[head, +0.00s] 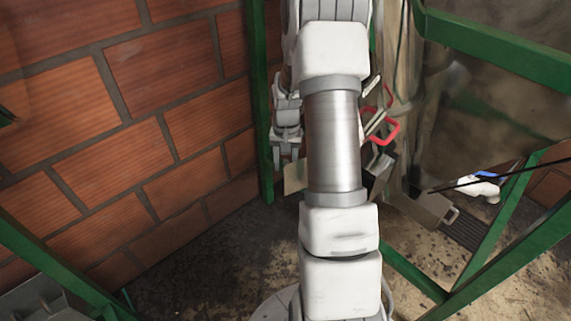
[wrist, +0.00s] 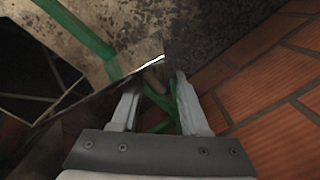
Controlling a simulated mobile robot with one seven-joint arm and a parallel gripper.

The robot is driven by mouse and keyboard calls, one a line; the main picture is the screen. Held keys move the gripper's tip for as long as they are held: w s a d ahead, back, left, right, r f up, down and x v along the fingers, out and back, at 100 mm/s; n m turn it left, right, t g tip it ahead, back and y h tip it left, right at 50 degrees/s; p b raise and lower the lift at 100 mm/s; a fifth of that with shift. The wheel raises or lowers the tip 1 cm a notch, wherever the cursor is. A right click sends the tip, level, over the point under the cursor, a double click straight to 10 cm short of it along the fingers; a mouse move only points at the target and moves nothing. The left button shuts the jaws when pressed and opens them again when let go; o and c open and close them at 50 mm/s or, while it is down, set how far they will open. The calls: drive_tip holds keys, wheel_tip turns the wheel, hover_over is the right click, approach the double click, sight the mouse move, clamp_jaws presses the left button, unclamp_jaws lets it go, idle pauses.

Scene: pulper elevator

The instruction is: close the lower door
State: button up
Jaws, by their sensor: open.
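My gripper (wrist: 157,84) is open, with its two fingers apart in the wrist view. A thin flat panel (wrist: 95,98) with a bright edge reaches from the left to the fingertips; its tip lies just in front of the left finger. I cannot tell whether they touch, or whether this panel is the lower door. In the head view my gripper (head: 287,150) hangs beside the green post, left of my arm link. A small pale plate (head: 294,178) shows just below it. My arm hides much of the machine behind it, and no door is clearly recognisable there.
A brick wall (head: 120,110) stands close on the left, and a green post (head: 262,100) rises beside it. Red handles (head: 384,131) and a grey metal piece with a handle (head: 436,209) are right of my arm. Green frame bars (head: 500,45) cross the right side. Dirty floor (head: 225,245) is open at lower left.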

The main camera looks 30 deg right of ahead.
clamp_jaws()
